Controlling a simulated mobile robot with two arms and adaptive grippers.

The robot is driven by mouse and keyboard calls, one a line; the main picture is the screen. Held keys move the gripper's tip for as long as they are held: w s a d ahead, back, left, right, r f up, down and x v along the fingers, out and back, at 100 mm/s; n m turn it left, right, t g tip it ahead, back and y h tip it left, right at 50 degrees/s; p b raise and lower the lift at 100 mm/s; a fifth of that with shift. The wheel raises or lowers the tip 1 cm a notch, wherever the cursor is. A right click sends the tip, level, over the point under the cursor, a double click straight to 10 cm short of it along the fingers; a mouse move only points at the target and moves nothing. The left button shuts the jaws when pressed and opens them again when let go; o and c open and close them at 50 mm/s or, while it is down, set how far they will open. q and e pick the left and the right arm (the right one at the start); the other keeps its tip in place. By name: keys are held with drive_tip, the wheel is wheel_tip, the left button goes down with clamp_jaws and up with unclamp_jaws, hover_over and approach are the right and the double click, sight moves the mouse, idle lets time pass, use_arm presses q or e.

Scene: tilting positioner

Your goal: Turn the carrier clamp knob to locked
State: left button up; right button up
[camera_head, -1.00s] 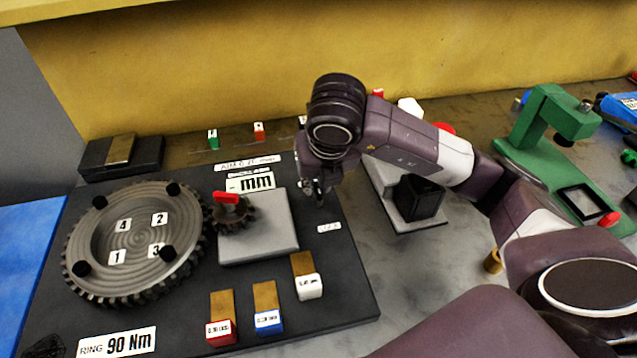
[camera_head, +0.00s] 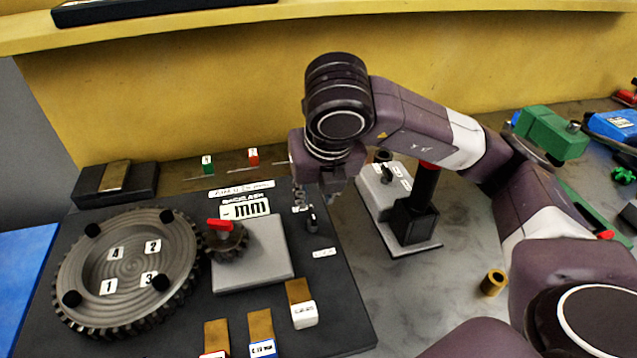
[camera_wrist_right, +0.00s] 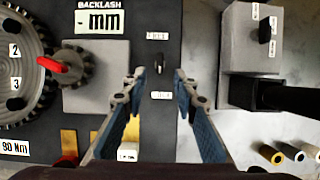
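The carrier clamp knob is a small black knob (camera_head: 312,222) on the dark base plate, right of the grey carrier block (camera_head: 262,262). In the right wrist view the knob (camera_wrist_right: 159,70) stands between a label above it (camera_wrist_right: 157,36) that seems to read FREE and a LOCK label (camera_wrist_right: 161,95) below it. It looks long up and down the picture; which end is its pointer I cannot tell. My right gripper (camera_head: 318,192) is over the knob. In the wrist view its blue-padded fingers (camera_wrist_right: 159,74) are apart, one each side of the knob, not touching it. My left gripper is out of view.
A small gear with a red lever (camera_head: 219,225) sits on the carrier block beside the large ring gear (camera_head: 128,262). Tagged metal pieces (camera_head: 300,302) lie in front. A grey stand with a black post (camera_head: 418,225) is close on the right.

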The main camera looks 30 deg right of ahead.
drive_tip(key=shift+v, duration=2.05)
